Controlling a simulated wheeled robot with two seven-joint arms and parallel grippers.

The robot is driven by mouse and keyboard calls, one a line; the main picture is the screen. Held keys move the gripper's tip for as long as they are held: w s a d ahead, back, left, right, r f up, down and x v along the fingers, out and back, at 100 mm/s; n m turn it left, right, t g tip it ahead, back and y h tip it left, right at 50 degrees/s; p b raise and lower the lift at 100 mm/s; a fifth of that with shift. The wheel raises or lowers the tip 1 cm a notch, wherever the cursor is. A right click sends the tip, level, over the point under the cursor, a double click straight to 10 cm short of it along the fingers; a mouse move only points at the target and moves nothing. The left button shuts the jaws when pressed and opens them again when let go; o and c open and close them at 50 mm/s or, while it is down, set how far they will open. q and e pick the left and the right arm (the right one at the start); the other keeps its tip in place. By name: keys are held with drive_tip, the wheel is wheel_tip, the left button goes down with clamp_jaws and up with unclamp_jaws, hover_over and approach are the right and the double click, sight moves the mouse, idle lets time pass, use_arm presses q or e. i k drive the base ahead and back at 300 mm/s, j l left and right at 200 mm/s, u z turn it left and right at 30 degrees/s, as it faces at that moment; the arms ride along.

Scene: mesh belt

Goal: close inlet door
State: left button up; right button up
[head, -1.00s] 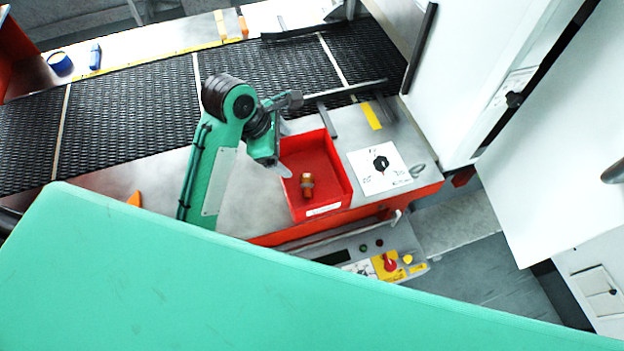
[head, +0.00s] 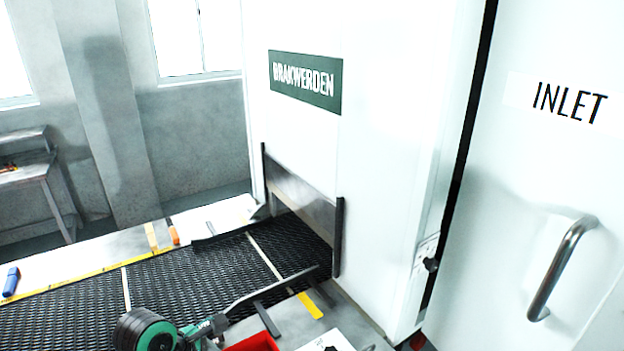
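The white inlet door (head: 500,230), lettered INLET, fills the right side of the head view. Its grey bar handle (head: 562,268) stands upright at the far right. A dark vertical gap (head: 468,130) separates the door from the white machine housing (head: 385,140). The door stands at an angle to the housing and looks ajar; how far is hard to tell. A black knob (head: 430,265) sits on a plate on the housing beside the gap. Neither gripper's fingertips are in view.
The black mesh belt (head: 75,318) runs into the housing opening, which has a grey flap (head: 300,205). A red bin (head: 252,342) shows at the bottom edge. A blue object (head: 11,281) and an orange one (head: 173,231) lie along the far ledge.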

sight(533, 251)
drive_tip(key=k, duration=1.4)
